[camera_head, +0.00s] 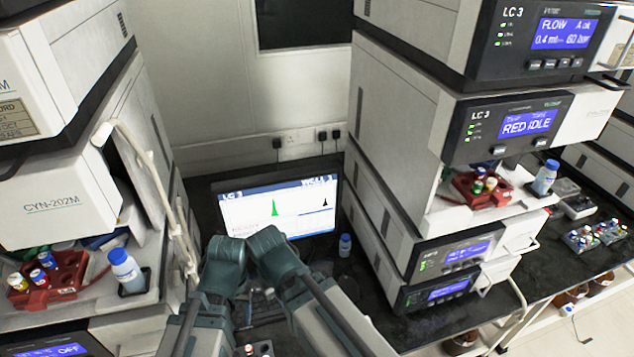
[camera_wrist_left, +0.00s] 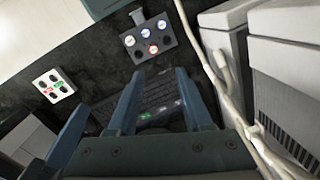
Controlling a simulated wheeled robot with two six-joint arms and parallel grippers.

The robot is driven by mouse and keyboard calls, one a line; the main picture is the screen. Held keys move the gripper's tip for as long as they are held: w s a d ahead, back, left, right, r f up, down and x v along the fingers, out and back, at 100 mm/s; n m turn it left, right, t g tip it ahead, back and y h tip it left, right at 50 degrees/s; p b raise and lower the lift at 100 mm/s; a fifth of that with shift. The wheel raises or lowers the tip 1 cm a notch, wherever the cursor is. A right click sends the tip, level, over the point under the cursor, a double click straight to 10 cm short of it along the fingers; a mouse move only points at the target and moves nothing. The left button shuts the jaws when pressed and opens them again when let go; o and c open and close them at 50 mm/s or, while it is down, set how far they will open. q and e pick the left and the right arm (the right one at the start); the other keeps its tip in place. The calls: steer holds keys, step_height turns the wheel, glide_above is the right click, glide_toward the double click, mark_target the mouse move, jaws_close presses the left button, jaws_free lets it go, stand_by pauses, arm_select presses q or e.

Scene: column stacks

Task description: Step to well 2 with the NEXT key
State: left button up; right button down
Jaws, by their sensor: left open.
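A monitor (camera_head: 282,207) stands between the stacks, headed "LC 3", with small upper-right text that seems to read "WELL 3". It shows a green peak and a small dark one. A dark keyboard (camera_wrist_left: 158,93) lies on the bench, partly covered by my left gripper. A few of its keys are green; I cannot read their labels. My left gripper (camera_wrist_left: 152,84) is open and empty above the keyboard; I cannot tell whether it touches any key. In the head view its fingers are hidden behind the teal wrist parts. My right gripper's fingers cannot be made out.
Tall instrument stacks stand at left (camera_head: 70,190) and right (camera_head: 395,130), with white tubing (camera_head: 160,170) along the left one. A dark block with capped vials (camera_wrist_left: 149,41) and a white one (camera_wrist_left: 53,88) lie near the keyboard. A small blue-capped bottle (camera_head: 345,246) stands right of the monitor.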

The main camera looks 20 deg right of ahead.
arm_select(q)
jaws_close()
stand_by(1.8)
